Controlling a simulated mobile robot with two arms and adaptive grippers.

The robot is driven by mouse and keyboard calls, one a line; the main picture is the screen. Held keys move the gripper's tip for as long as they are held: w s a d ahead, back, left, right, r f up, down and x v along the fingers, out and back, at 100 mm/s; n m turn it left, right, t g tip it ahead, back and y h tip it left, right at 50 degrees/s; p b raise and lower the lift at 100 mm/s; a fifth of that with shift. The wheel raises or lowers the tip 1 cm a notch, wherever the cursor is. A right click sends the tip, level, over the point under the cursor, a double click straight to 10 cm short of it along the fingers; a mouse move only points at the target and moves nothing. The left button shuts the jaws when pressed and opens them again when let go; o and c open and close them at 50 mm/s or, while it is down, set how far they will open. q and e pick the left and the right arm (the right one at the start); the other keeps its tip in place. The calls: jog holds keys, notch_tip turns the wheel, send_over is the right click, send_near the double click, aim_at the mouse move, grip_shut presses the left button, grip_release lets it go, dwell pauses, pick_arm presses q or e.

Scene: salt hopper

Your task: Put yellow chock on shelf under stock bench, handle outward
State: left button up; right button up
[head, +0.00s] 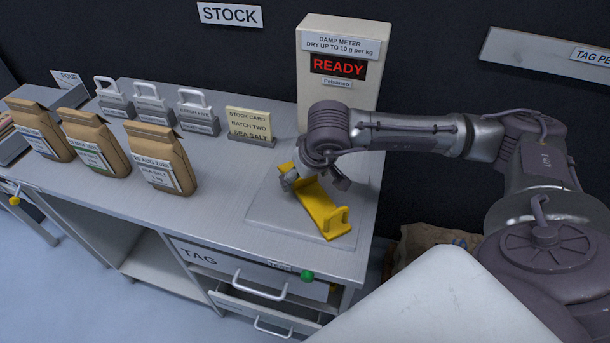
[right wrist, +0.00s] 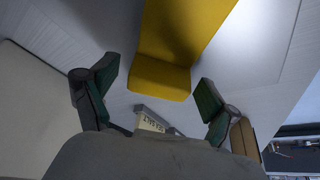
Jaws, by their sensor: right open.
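The yellow chock (head: 322,212) lies on a pale plate on the right part of the stock bench (head: 225,190). A raised handle-like part stands at its near right end. My right gripper (head: 315,181) is over the far end of the chock, with its fingers apart. In the right wrist view the chock (right wrist: 180,45) shows just beyond and between the open fingers (right wrist: 155,88); I cannot tell whether they touch it. The shelf (head: 165,265) under the bench shows in the open bay at the left of the drawers, and looks bare. My left gripper is out of view.
A damp meter (head: 342,95) reading READY stands behind the chock, with a stock card (head: 250,127) to its left. Paper bags (head: 158,160) and grey handled blocks (head: 198,112) stand farther left. Drawers (head: 265,295) and a green knob (head: 307,276) are at the bench front.

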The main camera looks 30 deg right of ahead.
jog(key=v, duration=1.1)
jog(key=shift+r+b, duration=0.2)
jog(key=shift+b, duration=0.25)
jog(key=shift+o, duration=0.2)
jog(key=shift+s+r, duration=0.15)
jog(key=shift+r, duration=0.2)
jog(key=g+p, duration=0.4)
jog(key=p, duration=0.2)
send_over(310, 192)
notch_tip(310, 192, down, 7)
notch_tip(310, 192, down, 5)
jog(key=shift+d+r+p, duration=0.1)
jog(key=shift+p, duration=0.85)
jog(key=shift+f, duration=0.3)
jog(key=shift+r, duration=0.1)
jog(key=c, duration=1.7)
